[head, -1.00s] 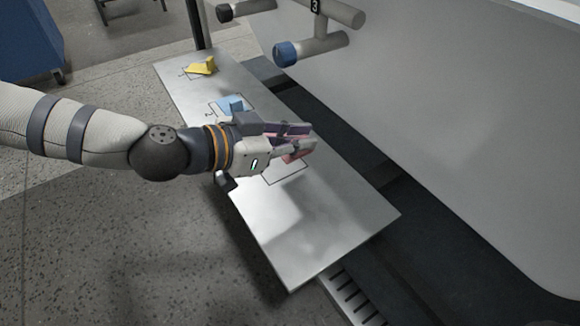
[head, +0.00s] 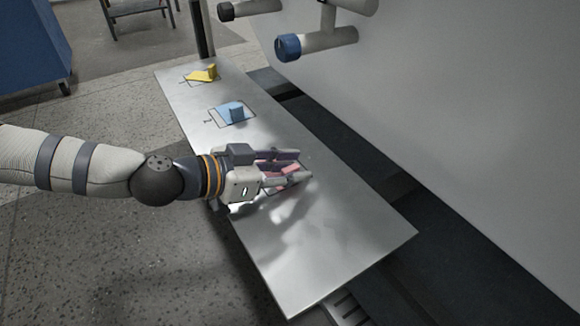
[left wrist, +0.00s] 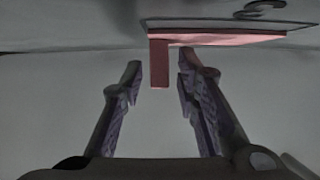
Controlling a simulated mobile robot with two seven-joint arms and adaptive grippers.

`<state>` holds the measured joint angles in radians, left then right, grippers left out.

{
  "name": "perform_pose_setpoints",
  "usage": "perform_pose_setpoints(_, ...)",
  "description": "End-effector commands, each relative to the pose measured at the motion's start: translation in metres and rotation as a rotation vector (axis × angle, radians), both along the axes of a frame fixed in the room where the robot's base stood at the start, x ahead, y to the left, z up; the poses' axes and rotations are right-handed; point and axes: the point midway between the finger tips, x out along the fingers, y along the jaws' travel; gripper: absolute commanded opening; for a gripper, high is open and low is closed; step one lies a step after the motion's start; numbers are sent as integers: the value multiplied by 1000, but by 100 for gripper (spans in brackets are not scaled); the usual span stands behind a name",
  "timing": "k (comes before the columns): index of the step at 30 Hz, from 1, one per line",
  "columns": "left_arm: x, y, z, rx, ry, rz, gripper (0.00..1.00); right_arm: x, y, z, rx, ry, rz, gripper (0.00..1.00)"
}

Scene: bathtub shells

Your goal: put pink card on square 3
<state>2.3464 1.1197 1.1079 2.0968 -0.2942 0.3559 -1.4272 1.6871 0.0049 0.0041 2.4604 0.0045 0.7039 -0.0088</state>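The pink card (head: 289,169) lies at the outlined square on the metal board, partly hidden by my left gripper in the head view. In the left wrist view the card's flat part (left wrist: 225,39) lies against the square's black outline, with the numeral 3 (left wrist: 265,9) beside it. Its upright tab (left wrist: 159,63) stands between my fingertips, with a gap on each side. My left gripper (head: 297,167) is open around the tab, and its fingers also show in the wrist view (left wrist: 159,75). My right gripper is not in view.
The metal board (head: 330,240) also carries a blue card (head: 232,112) on a square and a yellow card (head: 203,74) farther back. The board's near end is bare. A large pale shell (head: 470,120) rises at the right, with blue-capped pipework (head: 315,42) above the board.

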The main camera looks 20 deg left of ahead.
Motion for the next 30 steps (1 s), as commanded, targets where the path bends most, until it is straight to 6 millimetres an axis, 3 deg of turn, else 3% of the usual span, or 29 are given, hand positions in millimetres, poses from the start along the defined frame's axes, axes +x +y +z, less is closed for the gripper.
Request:
perform_pose_setpoints(11,-5,5,9,0,-1,2,31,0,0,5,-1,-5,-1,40)
perform_pose_setpoints(22,-69,54,46,-2,-4,4,31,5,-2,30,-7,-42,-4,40)
perform_pose_setpoints(30,-88,68,50,-1,-1,0,31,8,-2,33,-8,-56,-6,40)
